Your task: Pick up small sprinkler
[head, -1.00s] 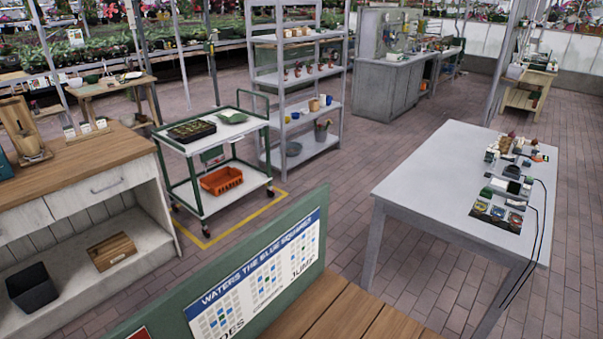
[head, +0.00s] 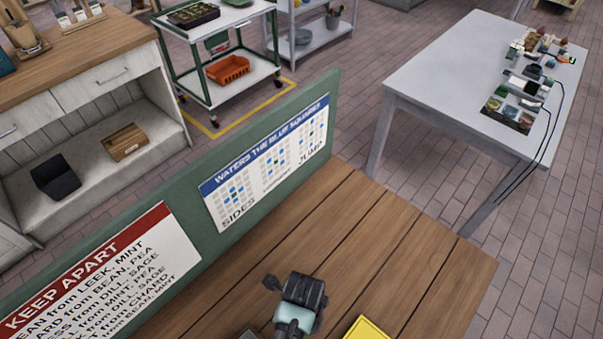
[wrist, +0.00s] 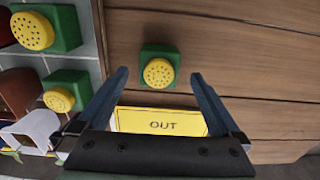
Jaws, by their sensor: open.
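The wrist view shows three sprinklers, each a green block with a round yellow head full of holes. One small sprinkler (wrist: 158,68) sits alone on brown wooden boards, beside a yellow plate marked OUT (wrist: 160,121). Another sprinkler (wrist: 62,93), of similar size, is at the left on a tiled surface, and a larger-looking sprinkler (wrist: 42,28) is at the upper left. My gripper (wrist: 159,74) is open and empty. Its fingers appear either side of the lone sprinkler; I cannot tell how far above it they are. No sprinkler shows in the head view.
In the head view, a green board (head: 190,212) with printed signs stands along the wooden tabletop (head: 400,245). A yellow plate (head: 367,328) shows at the bottom edge. A grey table (head: 440,75) with small items and cables is at right. Brown and white pots (wrist: 20,92) crowd the wrist view's left.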

